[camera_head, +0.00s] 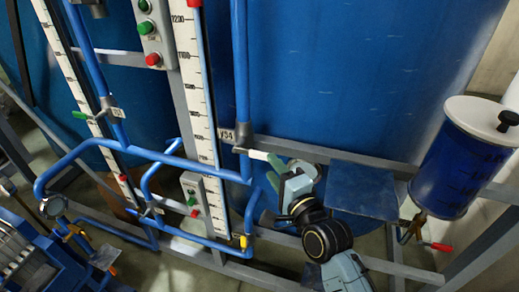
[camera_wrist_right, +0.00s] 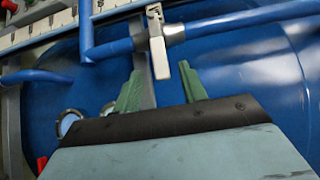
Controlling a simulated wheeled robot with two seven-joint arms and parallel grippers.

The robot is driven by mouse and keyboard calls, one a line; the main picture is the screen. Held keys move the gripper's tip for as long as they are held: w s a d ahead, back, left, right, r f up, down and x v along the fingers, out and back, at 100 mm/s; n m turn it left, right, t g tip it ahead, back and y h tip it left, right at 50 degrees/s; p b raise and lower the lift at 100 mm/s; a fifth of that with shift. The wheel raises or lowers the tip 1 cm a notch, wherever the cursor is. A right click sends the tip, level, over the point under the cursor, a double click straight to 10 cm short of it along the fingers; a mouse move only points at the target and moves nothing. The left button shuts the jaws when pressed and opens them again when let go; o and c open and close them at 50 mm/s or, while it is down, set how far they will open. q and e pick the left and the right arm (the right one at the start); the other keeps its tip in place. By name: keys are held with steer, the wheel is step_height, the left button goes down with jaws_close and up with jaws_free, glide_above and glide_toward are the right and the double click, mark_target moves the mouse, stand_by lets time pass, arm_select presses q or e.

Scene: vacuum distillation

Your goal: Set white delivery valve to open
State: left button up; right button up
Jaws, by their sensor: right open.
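The white delivery valve has a white lever handle (camera_head: 257,154) on the vertical blue pipe, just below a small tag that seems to read V34 (camera_head: 228,135). In the head view the lever points right, across the pipe. My right gripper (camera_head: 273,168) is at the lever's free end, with its green fingers open. In the right wrist view the white lever (camera_wrist_right: 159,55) lies between the two spread fingertips (camera_wrist_right: 160,68); contact is not clear. The lever's end is partly hidden by the gripper in the head view. My left gripper is not in view.
A large blue tank (camera_head: 340,80) stands behind the pipe. A grey frame rail (camera_head: 330,154) runs just behind my right gripper. A blue-filled cylinder (camera_head: 460,160) with a red-handled valve (camera_head: 441,247) stands right.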

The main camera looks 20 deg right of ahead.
mark_target(264, 158)
steer(key=w, duration=0.2)
steer(key=w+a, duration=0.1)
steer(key=w, duration=0.5)
steer(key=shift+a+p, duration=0.3)
steer(key=shift+p, duration=0.05)
steer(key=shift+s, duration=0.1)
jaws_close()
